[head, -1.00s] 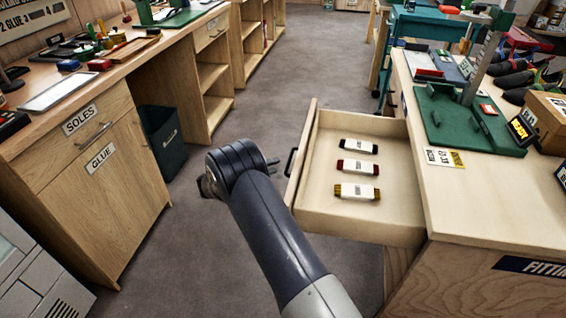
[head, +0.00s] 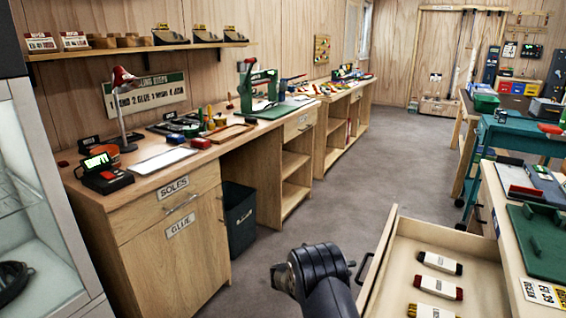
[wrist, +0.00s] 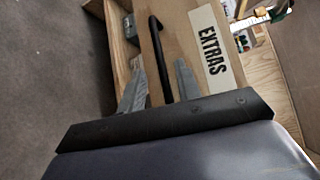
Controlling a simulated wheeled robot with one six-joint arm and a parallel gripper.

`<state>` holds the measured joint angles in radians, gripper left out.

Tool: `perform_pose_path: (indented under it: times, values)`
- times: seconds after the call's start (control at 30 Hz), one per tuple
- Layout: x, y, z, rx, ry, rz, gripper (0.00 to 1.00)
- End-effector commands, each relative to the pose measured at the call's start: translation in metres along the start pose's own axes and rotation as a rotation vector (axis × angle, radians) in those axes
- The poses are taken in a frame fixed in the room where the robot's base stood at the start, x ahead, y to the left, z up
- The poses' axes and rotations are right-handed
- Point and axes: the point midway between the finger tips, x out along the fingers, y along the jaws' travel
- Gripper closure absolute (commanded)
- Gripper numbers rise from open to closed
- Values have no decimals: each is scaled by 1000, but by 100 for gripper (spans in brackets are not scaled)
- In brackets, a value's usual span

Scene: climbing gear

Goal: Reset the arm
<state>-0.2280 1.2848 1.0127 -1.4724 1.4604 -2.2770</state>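My arm's dark end (head: 315,272) stands just left of the open drawer in the head view; its fingers are hidden there. In the wrist view my gripper (wrist: 160,82) has its two grey fingers spread apart with nothing clamped between them. The black drawer handle (wrist: 157,50) appears between and beyond the fingers, and I see no finger pressed against it. The drawer front carries an EXTRAS label (wrist: 211,48). The pulled-out drawer (head: 378,262) holds a black-ended bundle (head: 440,262), a red-ended bundle (head: 438,287) and a yellow-ended bundle (head: 432,311), partly cut off.
A bench with SOLES and GLUE labels (head: 172,187) stands at left, with a dark bin (head: 239,215) beside its cupboard. A worktable with a green fixture (head: 540,240) is at right. A teal cart (head: 515,135) stands behind it. Grey floor (head: 340,180) between is clear.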

Motion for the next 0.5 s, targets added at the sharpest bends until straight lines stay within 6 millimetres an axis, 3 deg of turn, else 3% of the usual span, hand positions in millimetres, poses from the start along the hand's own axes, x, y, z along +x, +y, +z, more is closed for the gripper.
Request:
perform_pose_path:
  times: [0.23,0.5]
  values:
    - [44,0,0,1,2,0,68]
    - [64,-1,0,1,0,0,68]
